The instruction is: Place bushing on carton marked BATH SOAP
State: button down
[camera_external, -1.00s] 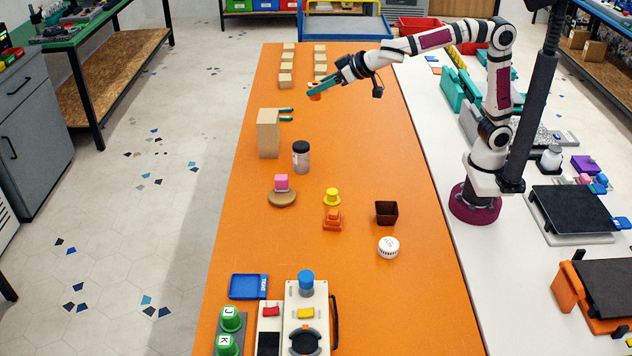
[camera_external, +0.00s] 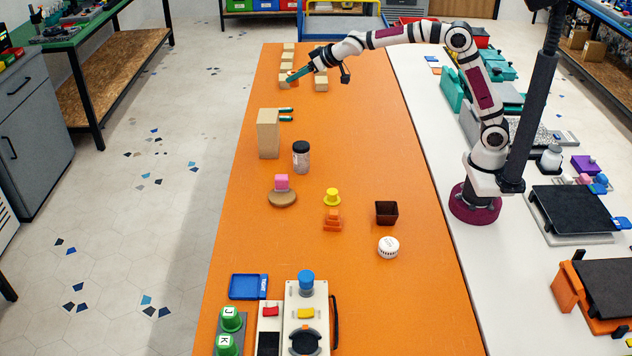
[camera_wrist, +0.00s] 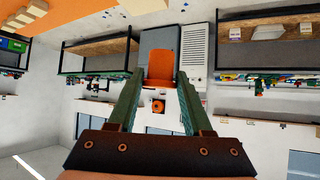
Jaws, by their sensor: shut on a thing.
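My gripper (camera_external: 290,79) is at the far end of the orange table, shut on a small orange bushing (camera_external: 294,83). In the wrist view the bushing (camera_wrist: 160,70) shows between the fingertips. The gripper tip overlaps a tan carton (camera_external: 284,85) in the left column in the outside view; I cannot tell the height between them. Other tan cartons stand in the left column (camera_external: 287,57) and in the right column (camera_external: 321,85). The arm partly hides the right column. No carton's print is legible, so I cannot tell which is marked BATH SOAP.
A tall wooden block (camera_external: 268,135) with teal-tipped pegs and a dark-lidded jar (camera_external: 301,157) stand nearer the camera. A yellow piece (camera_external: 332,197) and a brown cup (camera_external: 386,212) stand mid-table.

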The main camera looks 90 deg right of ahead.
jog(key=d+f+m+h, duration=0.1)
jog(key=d+f, duration=0.4)
jog(key=d, duration=0.9)
jog(key=w+a+f, duration=0.2)
jog(key=w, duration=0.1)
jog(key=w+a+f, duration=0.2)
jog(key=w+f, duration=0.1)
jog(key=w+a+f, duration=0.2)
jog(key=w, duration=0.2)
jog(key=shift+f, duration=0.2)
jog(key=shift+w+a+f, duration=0.1)
jog(key=shift+f, duration=0.95)
jog(key=shift+w+a+f, duration=0.1)
jog(key=shift+f, duration=0.95)
jog(key=shift+f, duration=0.1)
jog(key=shift+c, duration=1.6)
grip_release()
